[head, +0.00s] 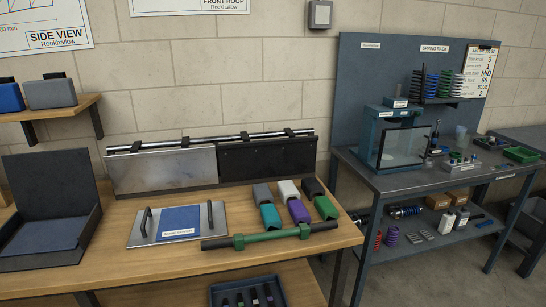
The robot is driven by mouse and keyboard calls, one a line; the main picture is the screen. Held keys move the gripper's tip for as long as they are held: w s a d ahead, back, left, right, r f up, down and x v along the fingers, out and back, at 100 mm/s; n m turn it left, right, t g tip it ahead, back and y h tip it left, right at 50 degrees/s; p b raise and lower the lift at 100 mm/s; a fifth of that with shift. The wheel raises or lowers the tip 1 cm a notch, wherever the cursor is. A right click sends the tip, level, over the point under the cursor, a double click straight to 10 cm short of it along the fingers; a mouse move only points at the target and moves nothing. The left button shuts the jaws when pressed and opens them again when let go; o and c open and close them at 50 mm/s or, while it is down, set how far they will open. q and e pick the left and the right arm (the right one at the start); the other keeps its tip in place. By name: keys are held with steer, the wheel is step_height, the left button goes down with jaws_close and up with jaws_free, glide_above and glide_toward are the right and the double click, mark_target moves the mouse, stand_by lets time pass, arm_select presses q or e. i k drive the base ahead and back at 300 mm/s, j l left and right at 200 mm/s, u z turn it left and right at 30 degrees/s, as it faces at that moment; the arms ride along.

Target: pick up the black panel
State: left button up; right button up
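The black panel (267,160) stands upright toward the back of the wooden table, on the right half of a long rack. A silver-grey panel (165,171) of similar size stands beside it on the left. Neither of my grippers is in view, so nothing is seen touching the black panel.
In front lie a silver plate with two handles (136,238), a green-clamped tube (290,235) and several coloured blocks (297,210). An open dark case (48,205) sits at the left. A grey bench (410,180) stands right, past a gap.

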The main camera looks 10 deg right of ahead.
mark_target(248, 159)
steer(key=z, duration=4.1)
steer(key=u, duration=3.45)
steer(key=i+j+u, duration=0.2)
steer(key=i+j+z, duration=0.5)
steer(key=i+j, duration=0.35)
